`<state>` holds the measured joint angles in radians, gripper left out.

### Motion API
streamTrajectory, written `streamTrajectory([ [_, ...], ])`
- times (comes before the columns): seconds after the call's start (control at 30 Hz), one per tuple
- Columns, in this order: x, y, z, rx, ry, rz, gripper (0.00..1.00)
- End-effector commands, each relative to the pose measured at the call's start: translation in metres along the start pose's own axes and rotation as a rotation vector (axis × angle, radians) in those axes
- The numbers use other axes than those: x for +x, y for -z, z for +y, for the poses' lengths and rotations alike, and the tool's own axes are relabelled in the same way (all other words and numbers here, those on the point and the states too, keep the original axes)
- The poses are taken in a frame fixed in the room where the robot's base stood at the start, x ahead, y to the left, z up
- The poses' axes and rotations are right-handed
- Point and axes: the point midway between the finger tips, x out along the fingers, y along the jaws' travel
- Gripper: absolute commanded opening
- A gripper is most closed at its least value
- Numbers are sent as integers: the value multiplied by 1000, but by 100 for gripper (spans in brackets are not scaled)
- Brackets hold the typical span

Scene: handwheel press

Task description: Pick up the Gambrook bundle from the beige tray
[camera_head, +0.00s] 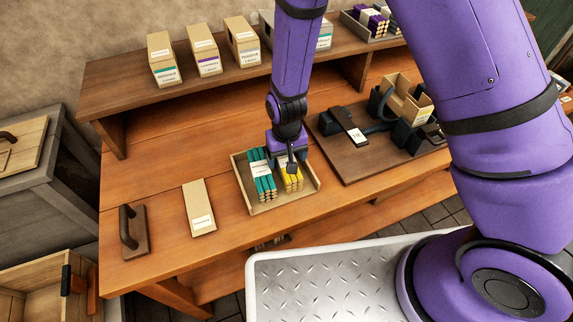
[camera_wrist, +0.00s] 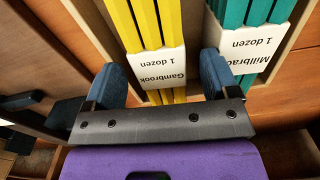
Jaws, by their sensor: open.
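The Gambrook bundle (camera_head: 294,184) is a group of yellow sticks with a white paper band, lying in the beige tray (camera_head: 262,208) on the wooden bench. Its band reads "Gambrook 1 dozen", upside down in the wrist view (camera_wrist: 158,62). My gripper (camera_head: 291,166) is over the tray. In the wrist view my gripper (camera_wrist: 163,68) is open, with one blue finger on each side of the yellow bundle. The right finger is by the gap between the two bundles. Any contact cannot be told. My gripper's palm hides the bundle's near part.
A teal Millbrae-like labelled bundle (camera_head: 262,180) lies beside the yellow one, close to my right finger in the wrist view. A flat labelled box (camera_head: 199,209) and a handled block (camera_head: 133,232) lie left. The press board (camera_head: 352,168) stands right. Cartons line the raised shelf (camera_head: 135,88).

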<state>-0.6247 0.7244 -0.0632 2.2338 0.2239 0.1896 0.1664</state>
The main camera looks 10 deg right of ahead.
Motion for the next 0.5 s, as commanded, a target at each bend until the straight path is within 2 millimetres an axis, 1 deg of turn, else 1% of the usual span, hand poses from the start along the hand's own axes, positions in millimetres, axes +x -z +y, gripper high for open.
streamTrajectory([
  [0.07, 3, 0, 0, 0, 0, 1, 81],
  [0.27, 4, 0, 0, 0, 0, 1, 81],
  [0.3, 4, 0, 0, 0, 0, 1, 79],
  [0.47, 4, 0, 0, 0, 0, 1, 42],
  [0.5, 4, 0, 0, 0, 0, 1, 33],
])
